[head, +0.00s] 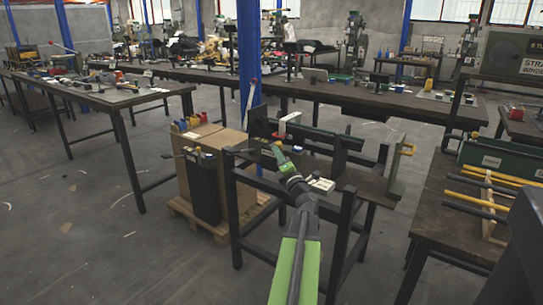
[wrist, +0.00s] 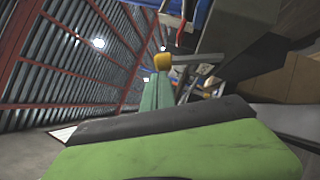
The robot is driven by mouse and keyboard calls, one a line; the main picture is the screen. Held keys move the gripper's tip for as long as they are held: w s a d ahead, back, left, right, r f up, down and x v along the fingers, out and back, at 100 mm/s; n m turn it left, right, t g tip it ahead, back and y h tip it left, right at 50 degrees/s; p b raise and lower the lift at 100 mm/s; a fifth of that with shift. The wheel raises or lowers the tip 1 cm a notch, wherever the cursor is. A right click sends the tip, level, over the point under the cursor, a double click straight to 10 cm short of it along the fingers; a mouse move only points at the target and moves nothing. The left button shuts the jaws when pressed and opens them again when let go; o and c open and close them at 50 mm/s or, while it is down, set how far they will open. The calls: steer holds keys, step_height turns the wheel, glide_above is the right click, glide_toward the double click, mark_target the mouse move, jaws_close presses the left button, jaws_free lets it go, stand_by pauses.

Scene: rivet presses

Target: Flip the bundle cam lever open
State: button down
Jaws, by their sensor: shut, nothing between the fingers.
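My gripper (head: 277,149) is shut and empty at the end of my green arm, over the dark steel stand (head: 240,190) in the middle of the head view. Just beyond it is a small white and red lever-like part (head: 288,121) by the dark rail; I cannot tell whether this is the bundle cam lever or whether my gripper touches it. A taller thin lever with a red tip (head: 251,92) rises to its left. The wrist view is rolled sideways. It shows a yellow knob-like end (wrist: 163,61) and a red handle (wrist: 181,36) ahead.
A cardboard box (head: 215,155) on a wooden pallet stands left of the stand. A bench with yellow and dark bars (head: 477,191) is at right. A blue post (head: 249,60) rises behind.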

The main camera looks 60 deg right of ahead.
steer(key=shift+s+d+r+p, duration=0.25)
steer(key=shift+d+r+p, duration=0.5)
steer(key=shift+d, duration=0.25)
steer(key=shift+s+d+r+p, duration=0.1)
steer(key=shift+d+r+p, duration=0.3)
steer(key=shift+d, duration=0.45)
steer(key=shift+d+r, duration=0.15)
steer(key=shift+d, duration=0.05)
